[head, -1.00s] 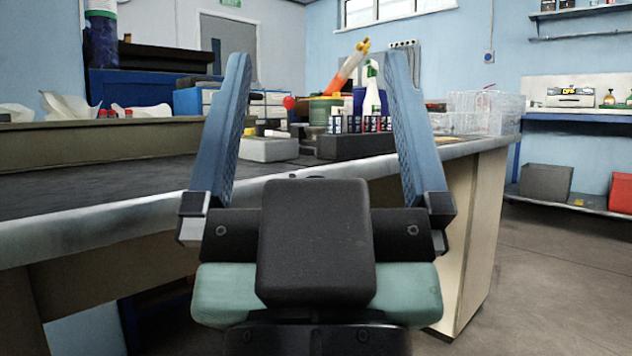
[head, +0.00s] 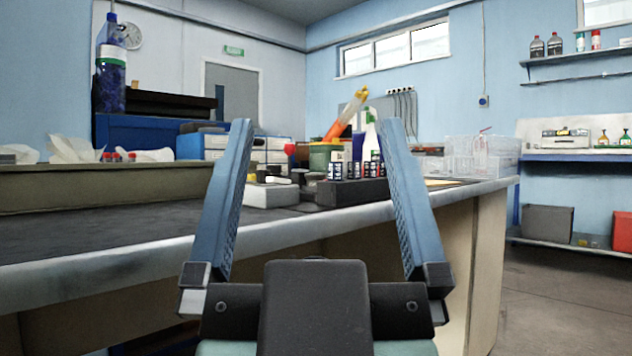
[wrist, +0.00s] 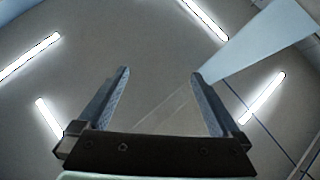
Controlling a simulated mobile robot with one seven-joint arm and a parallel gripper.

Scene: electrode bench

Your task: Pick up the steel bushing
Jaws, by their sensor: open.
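My gripper (head: 315,124) is open and empty in the head view, with its two blue fingers spread apart and pointing up in front of the bench (head: 130,247). In the wrist view my gripper (wrist: 160,74) is also open with nothing between the fingers, and the ceiling shows behind it. I cannot pick out the steel bushing for certain. Small grey and dark items stand among the clutter on the bench, too small to tell apart. My fingers hide part of the bench top.
A pale grey block (head: 270,195) and a dark rack of small bottles (head: 352,191) stand near the bench's front edge. Clear plastic boxes (head: 480,157) are at its right end. A blue drawer unit (head: 205,146) is behind.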

